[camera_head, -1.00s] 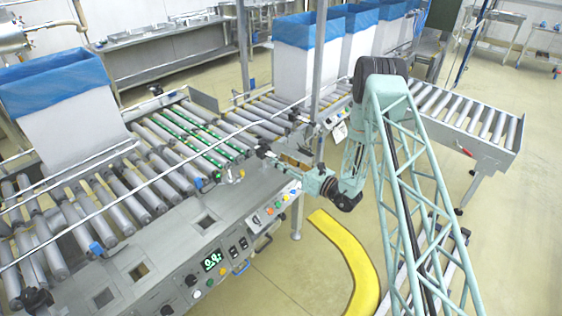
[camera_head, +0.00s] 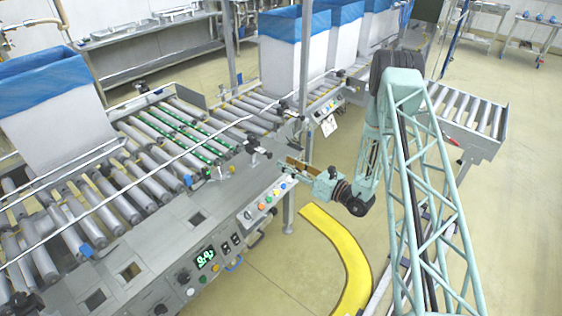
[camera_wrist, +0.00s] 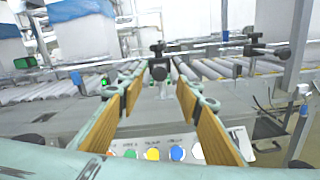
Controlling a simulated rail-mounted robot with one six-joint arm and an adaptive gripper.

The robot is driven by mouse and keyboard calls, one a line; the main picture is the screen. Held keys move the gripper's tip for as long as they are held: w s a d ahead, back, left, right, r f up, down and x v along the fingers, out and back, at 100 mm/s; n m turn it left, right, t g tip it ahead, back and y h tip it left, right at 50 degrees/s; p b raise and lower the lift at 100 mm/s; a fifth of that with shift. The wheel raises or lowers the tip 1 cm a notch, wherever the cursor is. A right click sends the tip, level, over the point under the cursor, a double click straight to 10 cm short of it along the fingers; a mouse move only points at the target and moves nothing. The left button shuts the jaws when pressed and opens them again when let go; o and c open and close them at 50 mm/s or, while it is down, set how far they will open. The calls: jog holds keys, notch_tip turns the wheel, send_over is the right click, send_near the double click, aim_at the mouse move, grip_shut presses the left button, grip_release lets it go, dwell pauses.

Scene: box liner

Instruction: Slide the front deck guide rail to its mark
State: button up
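The front deck guide rail (camera_head: 138,184) is a thin silver bar running diagonally above the rollers along the near side of the conveyor. A clamp with a black knob (camera_head: 252,147) stands on the deck's front side; the knob also shows in the wrist view (camera_wrist: 158,62). My gripper (camera_head: 288,164) is at the deck's front edge, to the right of this clamp. In the wrist view my gripper (camera_wrist: 158,105) is open and empty, its two tan-padded fingers spread either side of the knob's line. The knob appears beyond the fingertips. I cannot make out a mark.
The control panel (camera_head: 205,258) with coloured buttons lies below my gripper. A blue-lined box (camera_head: 55,125) stands on the conveyor at left, and another lined box (camera_head: 293,60) stands farther back. A yellow curved floor strip (camera_head: 345,250) crosses the open floor.

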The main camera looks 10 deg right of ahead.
jog(key=shift+v, duration=1.3)
jog(key=shift+a+r, duration=0.1)
